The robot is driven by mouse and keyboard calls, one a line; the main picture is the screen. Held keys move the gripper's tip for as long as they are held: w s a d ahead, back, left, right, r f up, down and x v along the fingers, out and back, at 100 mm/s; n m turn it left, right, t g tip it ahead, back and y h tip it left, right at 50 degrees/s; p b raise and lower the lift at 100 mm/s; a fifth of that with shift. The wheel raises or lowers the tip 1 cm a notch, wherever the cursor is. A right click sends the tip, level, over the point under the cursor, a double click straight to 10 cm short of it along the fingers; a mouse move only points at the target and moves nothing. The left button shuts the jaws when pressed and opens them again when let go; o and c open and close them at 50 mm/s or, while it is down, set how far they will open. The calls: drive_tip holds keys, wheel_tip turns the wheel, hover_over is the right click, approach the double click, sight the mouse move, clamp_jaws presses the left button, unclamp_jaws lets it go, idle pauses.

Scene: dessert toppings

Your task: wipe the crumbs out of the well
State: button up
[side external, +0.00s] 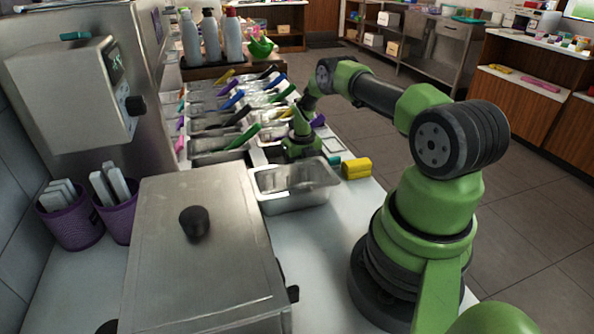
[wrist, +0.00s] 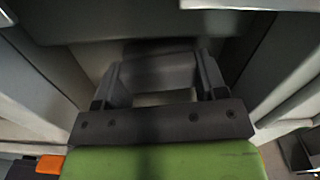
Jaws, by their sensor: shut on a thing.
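My gripper (wrist: 160,60) reaches down into a grey metal well (wrist: 270,75), whose walls rise on both sides in the wrist view. Its two dark fingers stand apart, with a grey thing (wrist: 160,75) between them; its kind is too blurred to tell. In the side view, the green wrist is at the near end of the rows of topping pans (side external: 205,145), and it hides the fingertips and most of the well. No crumbs can be made out in either view.
An empty steel pan (side external: 295,198) stands just in front of my wrist, with a yellow block (side external: 356,168) to its right. Coloured-handled utensils lie in the pans behind. A lidded steel box (side external: 200,250) fills the near left. Bottles (side external: 210,38) stand at the back.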

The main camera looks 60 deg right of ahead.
drive_tip(key=shift+s+d+f, duration=0.2)
drive_tip(key=shift+s+d, duration=0.05)
drive_tip(key=shift+s, duration=0.05)
drive_tip(key=shift+w+a+r, duration=0.1)
drive_tip(key=shift+w+a, duration=1.35)
drive_tip(key=shift+a, duration=0.2)
drive_tip(key=shift+s+d+r, duration=0.2)
drive_tip(key=shift+s+d, duration=1.15)
drive_tip(key=shift+d, duration=0.25)
drive_tip(key=shift+w+a+f, duration=0.1)
drive_tip(key=shift+w+a, duration=0.1)
drive_tip(key=shift+a, duration=0.3)
drive_tip(key=shift+w+a+f, duration=0.1)
drive_tip(key=shift+w+a, duration=0.1)
drive_tip(key=shift+a, duration=0.3)
drive_tip(key=shift+r, duration=0.1)
wheel_tip(320, 180, up, 13)
